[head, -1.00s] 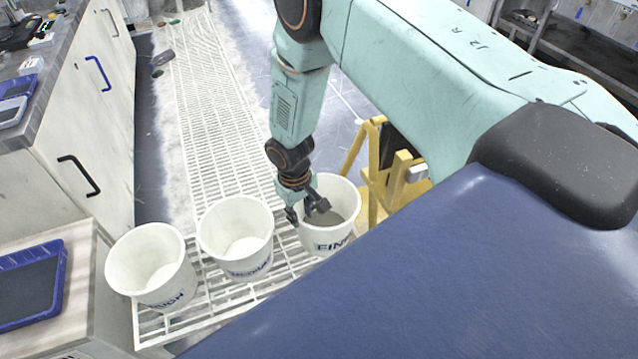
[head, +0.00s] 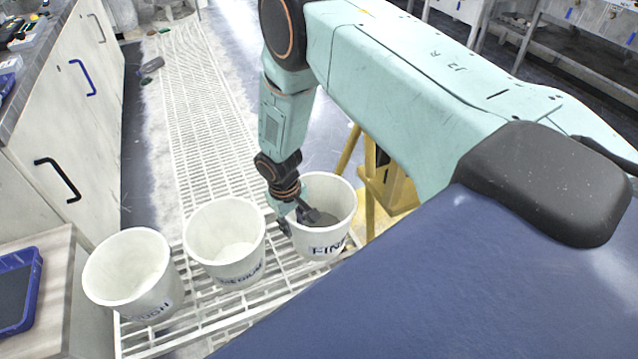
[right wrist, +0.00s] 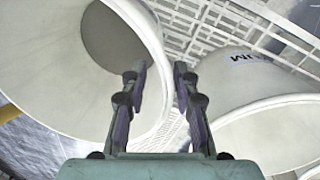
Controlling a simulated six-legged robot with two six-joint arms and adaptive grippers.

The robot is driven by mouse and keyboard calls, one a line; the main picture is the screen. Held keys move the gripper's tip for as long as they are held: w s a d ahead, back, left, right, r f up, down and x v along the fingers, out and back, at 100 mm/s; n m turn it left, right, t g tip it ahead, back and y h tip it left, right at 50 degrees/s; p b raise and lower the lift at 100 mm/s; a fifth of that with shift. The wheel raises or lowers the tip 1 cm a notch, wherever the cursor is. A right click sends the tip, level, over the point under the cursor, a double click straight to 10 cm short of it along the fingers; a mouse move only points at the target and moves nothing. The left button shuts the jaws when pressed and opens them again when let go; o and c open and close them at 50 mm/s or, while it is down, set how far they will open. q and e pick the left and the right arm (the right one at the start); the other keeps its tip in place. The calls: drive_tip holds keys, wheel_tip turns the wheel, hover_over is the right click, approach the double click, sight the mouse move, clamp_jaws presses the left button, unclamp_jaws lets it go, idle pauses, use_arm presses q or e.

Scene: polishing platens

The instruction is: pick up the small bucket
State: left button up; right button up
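Three white buckets of similar size stand in a row on a white grating. The right bucket (head: 325,205), lettered "FINE", has a grey inside bottom. The middle bucket (head: 225,245) seems lettered "MEDIUM"; the left bucket (head: 135,275) has partly readable lettering. My right gripper (head: 298,222) is at the left rim of the FINE bucket, one finger inside and one outside. In the right wrist view my gripper (right wrist: 158,75) is open, with the FINE bucket's rim (right wrist: 152,45) between its fingers and a gap showing. The middle bucket (right wrist: 270,115) is beside it. My left gripper is out of view.
The white grating (head: 205,110) runs away along the floor. Cabinets with handles (head: 75,150) line the left side, and a blue tray (head: 18,290) lies at the near left. A yellow frame (head: 385,190) stands close behind the FINE bucket on the right.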

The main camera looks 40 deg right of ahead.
sight(294, 237)
drive_tip(key=f+b, duration=0.1)
drive_tip(key=f, duration=0.2)
drive_tip(key=f+b, duration=0.1)
drive_tip(key=f, duration=0.1)
drive_tip(key=shift+w+d+b, duration=0.1)
drive_tip(key=shift+w+b, duration=0.2)
drive_tip(key=shift+b, duration=0.05)
drive_tip(key=shift+r, duration=0.15)
drive_tip(key=shift+c, duration=0.4)
clamp_jaws()
